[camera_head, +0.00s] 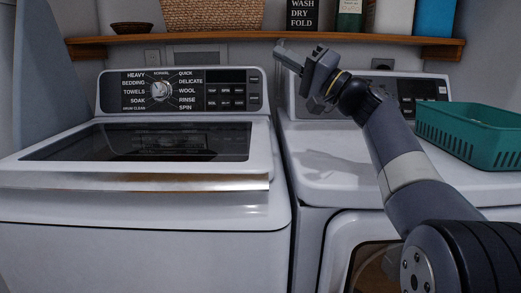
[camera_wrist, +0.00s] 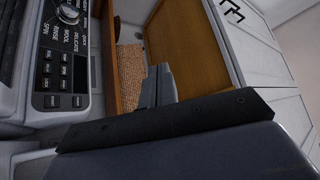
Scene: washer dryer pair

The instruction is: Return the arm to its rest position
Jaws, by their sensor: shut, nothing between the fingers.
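My gripper (camera_head: 284,52) is raised above the front of the dryer, in front of the wall shelf, and points up and left in the head view. Its fingers are together with nothing between them. In the wrist view the gripper (camera_wrist: 158,78) shows at the centre, with the shelf and a woven basket beyond it. My arm rises from the lower right of the head view and crosses in front of the dryer (camera_head: 320,165) and its control panel. The washer (camera_head: 145,240) stands to the left with its dark-windowed lid (camera_head: 140,142) down.
A teal basket (camera_head: 470,134) sits on the dryer top to the right of my arm. A wooden shelf (camera_head: 240,39) above holds a woven basket (camera_head: 212,15), a dark bowl (camera_head: 132,28), a sign (camera_head: 303,14) and bottles. The space above the washer lid is free.

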